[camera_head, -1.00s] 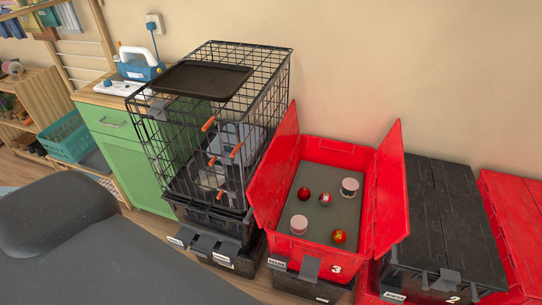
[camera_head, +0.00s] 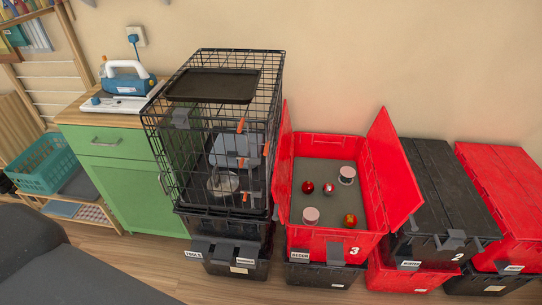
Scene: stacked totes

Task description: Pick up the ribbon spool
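An open red tote (camera_head: 312,243) with its lid flaps folded up stands right of centre. On its grey floor are two short round pieces that look like ribbon spools. One pale spool with a dark edge (camera_head: 346,176) is at the back right. One pink-white spool (camera_head: 310,216) is at the front left. I cannot tell which one the task means. A red ball (camera_head: 308,187), a red and white ball (camera_head: 328,189) and a red-gold ball (camera_head: 350,220) lie between and beside them. Neither of my grippers is in view.
The red tote stands on a black tote (camera_head: 322,277). A wire cage (camera_head: 209,135) with a black tray on top stands to its left, on black totes. Closed black (camera_head: 447,190) and red (camera_head: 508,190) totes are to the right. A dark grey rounded surface fills the lower left.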

